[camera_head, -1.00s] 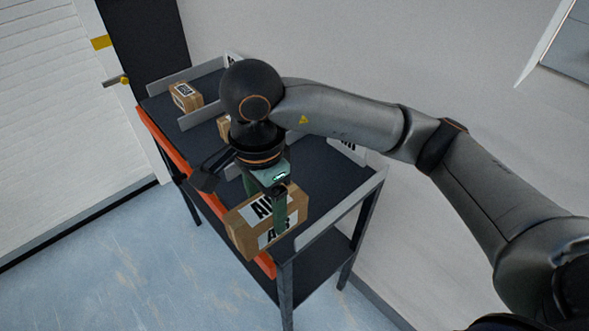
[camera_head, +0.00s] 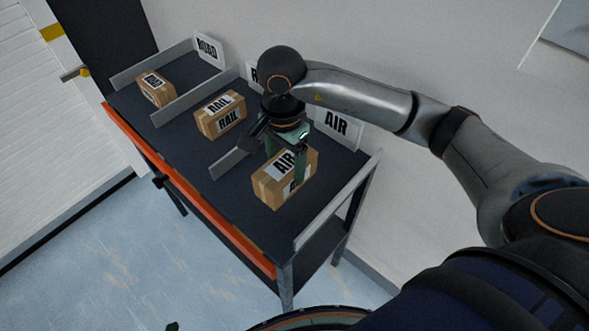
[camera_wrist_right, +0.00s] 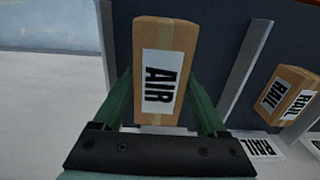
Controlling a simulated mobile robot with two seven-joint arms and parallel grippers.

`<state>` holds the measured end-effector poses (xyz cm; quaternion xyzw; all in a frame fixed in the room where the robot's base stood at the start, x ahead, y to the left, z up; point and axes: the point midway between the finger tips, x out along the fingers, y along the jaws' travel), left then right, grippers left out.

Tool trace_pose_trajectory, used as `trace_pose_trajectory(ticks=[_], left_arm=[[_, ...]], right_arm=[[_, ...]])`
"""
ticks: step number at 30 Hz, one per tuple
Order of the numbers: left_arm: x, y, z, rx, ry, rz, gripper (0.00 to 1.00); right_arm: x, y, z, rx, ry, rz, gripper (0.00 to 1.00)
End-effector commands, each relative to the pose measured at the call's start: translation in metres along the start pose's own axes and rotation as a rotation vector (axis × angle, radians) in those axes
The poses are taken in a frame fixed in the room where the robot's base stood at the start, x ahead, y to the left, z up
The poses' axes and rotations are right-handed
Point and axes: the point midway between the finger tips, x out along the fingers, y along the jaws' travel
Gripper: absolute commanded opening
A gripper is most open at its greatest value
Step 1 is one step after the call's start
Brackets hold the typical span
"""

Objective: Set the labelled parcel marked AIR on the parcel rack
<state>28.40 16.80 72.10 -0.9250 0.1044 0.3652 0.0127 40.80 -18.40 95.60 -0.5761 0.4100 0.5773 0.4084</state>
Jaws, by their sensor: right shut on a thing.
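The AIR parcel (camera_head: 270,188), a brown box with white AIR labels, is in the right-hand bay of the dark parcel rack (camera_head: 240,222), in front of the AIR sign (camera_head: 337,124). My right gripper (camera_head: 286,166) is shut on it from above, with a green finger on each side. In the right wrist view the parcel (camera_wrist_right: 163,70) sits between the fingers (camera_wrist_right: 160,100). I cannot tell whether its underside touches the shelf. My left gripper is not in view.
A RAIL parcel (camera_head: 221,115) stands in the middle bay and a ROAD parcel (camera_head: 155,89) in the left bay. Low grey dividers (camera_head: 230,163) separate the bays. An orange strip (camera_head: 180,185) runs along the rack's front edge. A wall stands behind.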

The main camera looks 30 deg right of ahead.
Motion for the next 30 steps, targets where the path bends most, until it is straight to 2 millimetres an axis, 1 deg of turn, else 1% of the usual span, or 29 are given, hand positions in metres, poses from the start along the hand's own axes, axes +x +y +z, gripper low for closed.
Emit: trace_pose_trajectory(ticks=[1, 3, 8, 11, 15, 17, 29, 30], left_arm=[[-0.001, 0.000, -0.002, 0.000, 0.000, 0.000, 0.00], [-0.002, 0.000, -0.002, 0.000, 0.001, 0.000, 0.00], [-0.002, 0.000, -0.004, 0.000, 0.003, 0.000, 0.00], [-0.002, 0.000, -0.005, 0.001, 0.004, 0.000, 0.00], [-0.007, 0.000, -0.011, 0.001, 0.005, 0.000, 0.00], [-0.007, 0.000, -0.012, 0.001, 0.006, 0.000, 0.00], [-0.004, 0.000, -0.009, 0.000, 0.007, 0.000, 0.00], [-0.004, 0.000, -0.008, 0.000, 0.006, 0.000, 0.00]], right_arm=[[0.008, 0.000, -0.007, 0.005, 0.000, 0.001, 0.00], [0.016, 0.000, -0.015, 0.003, 0.000, 0.000, 0.00], [0.026, -0.001, -0.022, 0.001, -0.002, -0.003, 0.00], [0.035, -0.001, -0.030, 0.004, 0.000, -0.001, 0.00], [0.055, -0.001, -0.029, 0.001, -0.003, 0.000, 0.00], [0.061, -0.001, -0.029, 0.001, -0.002, -0.002, 0.00], [0.069, -0.002, -0.029, 0.000, 0.000, -0.005, 0.00], [0.069, -0.001, -0.029, 0.000, 0.000, -0.003, 0.76]])
